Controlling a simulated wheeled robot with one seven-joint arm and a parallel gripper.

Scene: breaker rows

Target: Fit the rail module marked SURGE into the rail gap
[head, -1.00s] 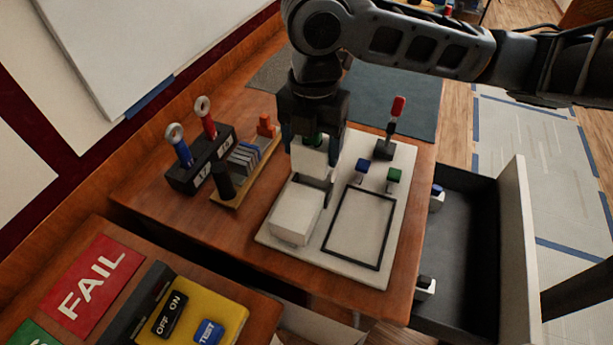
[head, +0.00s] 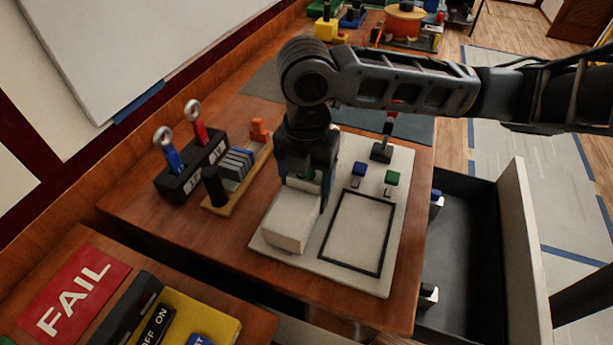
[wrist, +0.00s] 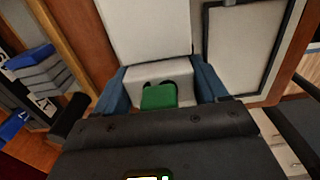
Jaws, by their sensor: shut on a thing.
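My gripper (head: 307,200) points down over the pale board (head: 345,275), at the far end of a large white block (head: 292,220). It is shut on a white module with a green top (wrist: 158,96), and the blue fingers flank its white body in the wrist view. In the head view the fingers and wrist hide most of this module. It looks close against the white block, which also shows in the wrist view (wrist: 148,30); I cannot tell whether they touch. No SURGE lettering is readable, and the rail gap is not clearly visible.
A black outlined rectangle (head: 357,232) is empty. A wooden rack (head: 237,190) holds grey plates at left. An open drawer (head: 465,260) lies at right.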

